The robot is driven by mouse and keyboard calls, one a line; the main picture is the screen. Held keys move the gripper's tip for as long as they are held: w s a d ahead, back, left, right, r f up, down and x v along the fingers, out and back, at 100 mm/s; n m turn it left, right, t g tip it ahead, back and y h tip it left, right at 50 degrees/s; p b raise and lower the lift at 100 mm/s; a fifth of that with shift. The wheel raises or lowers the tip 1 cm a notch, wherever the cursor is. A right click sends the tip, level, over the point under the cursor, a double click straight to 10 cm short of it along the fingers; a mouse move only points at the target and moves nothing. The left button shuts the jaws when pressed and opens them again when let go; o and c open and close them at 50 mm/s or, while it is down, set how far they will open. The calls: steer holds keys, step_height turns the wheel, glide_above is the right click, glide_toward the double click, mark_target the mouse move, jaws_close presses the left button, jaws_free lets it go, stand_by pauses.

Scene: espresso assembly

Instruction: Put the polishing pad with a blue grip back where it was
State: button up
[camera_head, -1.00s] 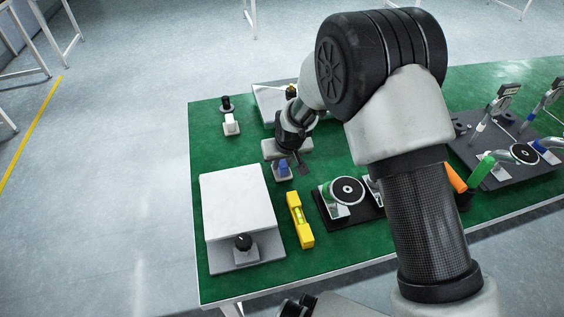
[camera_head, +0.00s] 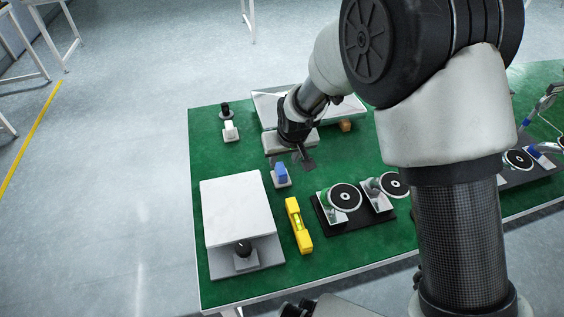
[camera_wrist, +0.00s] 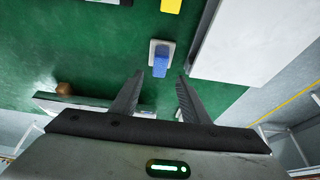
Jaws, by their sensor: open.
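The polishing pad with a blue grip (camera_head: 281,171) stands on the green table, its blue part on a pale base. It also shows in the wrist view (camera_wrist: 161,62), just beyond the fingertips. My gripper (camera_head: 305,161) is open and empty, beside the blue grip and to its upper right in the head view. In the wrist view the two fingers (camera_wrist: 160,80) are spread, with the blue grip in line with the gap between them. I cannot tell whether the pad's base rests in a holder or straight on the table.
A white-topped box with a black knob (camera_head: 238,207) and a yellow level (camera_head: 299,226) stand nearer the front. Portafilters (camera_head: 343,198) sit on a black stand to the right. A white-gripped piece (camera_head: 230,131), a tray (camera_head: 352,106) and a brown block (camera_head: 345,125) are farther back.

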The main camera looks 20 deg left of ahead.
steer(key=v, duration=0.3)
steer(key=shift+s+r, duration=0.1)
steer(key=s+d+r+m+t+h, duration=0.1)
steer(key=d+r+m, duration=0.1)
steer(key=d+r, duration=0.8)
steer(key=s+d+r+m, duration=0.1)
steer(key=d+r+m, duration=0.1)
steer(key=d+r, duration=0.85)
steer(key=s+d+r+m+t+h, duration=0.1)
steer(key=s+d+m, duration=0.3)
steer(key=s+d, duration=1.2)
steer(key=shift+d+r+h, duration=0.5)
steer(key=shift+d+r, duration=0.25)
steer(key=shift+d, duration=0.1)
steer(key=shift+s+a, duration=0.1)
steer(key=shift+s, duration=0.1)
